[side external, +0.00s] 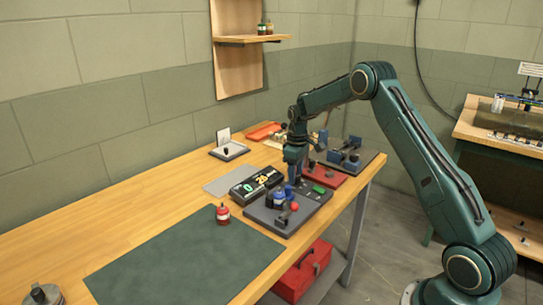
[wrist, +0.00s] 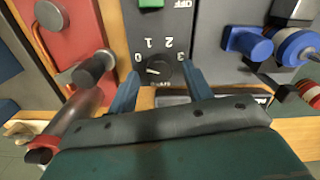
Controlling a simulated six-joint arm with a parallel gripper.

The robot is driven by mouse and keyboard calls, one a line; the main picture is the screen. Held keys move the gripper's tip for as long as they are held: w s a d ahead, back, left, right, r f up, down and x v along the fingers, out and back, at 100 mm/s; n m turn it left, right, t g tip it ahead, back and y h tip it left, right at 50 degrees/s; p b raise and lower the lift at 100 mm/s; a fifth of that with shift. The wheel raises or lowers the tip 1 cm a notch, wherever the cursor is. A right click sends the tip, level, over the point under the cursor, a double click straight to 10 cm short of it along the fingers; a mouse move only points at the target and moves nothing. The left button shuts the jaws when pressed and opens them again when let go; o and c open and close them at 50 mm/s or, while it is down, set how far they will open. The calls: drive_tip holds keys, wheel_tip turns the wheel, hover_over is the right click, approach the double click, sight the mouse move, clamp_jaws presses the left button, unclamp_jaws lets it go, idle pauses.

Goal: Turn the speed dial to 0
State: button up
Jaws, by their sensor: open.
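The speed dial (wrist: 158,70) is a small black knob on a dark grey panel (wrist: 165,22), with the numbers 0 to 3 printed around it, upside down in the wrist view. A short white mark on the knob lies toward its left side, on the side of the 0; its exact setting is hard to read. My gripper (wrist: 160,73) is open, with one blue finger on each side of the dial. Whether the fingers touch the knob cannot be told. In the side view my gripper (side external: 295,178) points down at the panel and hides the dial.
Blue and red fittings (side external: 282,200) stand on the grey panel close to my gripper. A red panel (wrist: 72,35) with a grey knob lies alongside.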

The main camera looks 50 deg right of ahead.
wheel_tip(320, 180, up, 14)
drive_tip(key=shift+f, duration=0.2)
idle(0.4)
drive_tip(key=s+a+r+m+t, duration=0.1)
drive_tip(key=s+a+r+t, duration=0.2)
drive_tip(key=s+a+r, duration=1.2)
drive_tip(key=s+a+f+t, duration=0.1)
drive_tip(key=s+a+f, duration=0.1)
drive_tip(key=s, duration=0.4)
drive_tip(key=s+a+f+m, duration=0.1)
drive_tip(key=s+a+f, duration=0.1)
drive_tip(key=s, duration=0.4)
drive_tip(key=s+a+f+t, duration=0.1)
drive_tip(key=s+a+f, duration=0.2)
drive_tip(key=s, duration=0.3)
drive_tip(key=shift+s+a+t, duration=0.3)
drive_tip(key=shift+s+a, duration=0.1)
drive_tip(key=shift+a, duration=0.45)
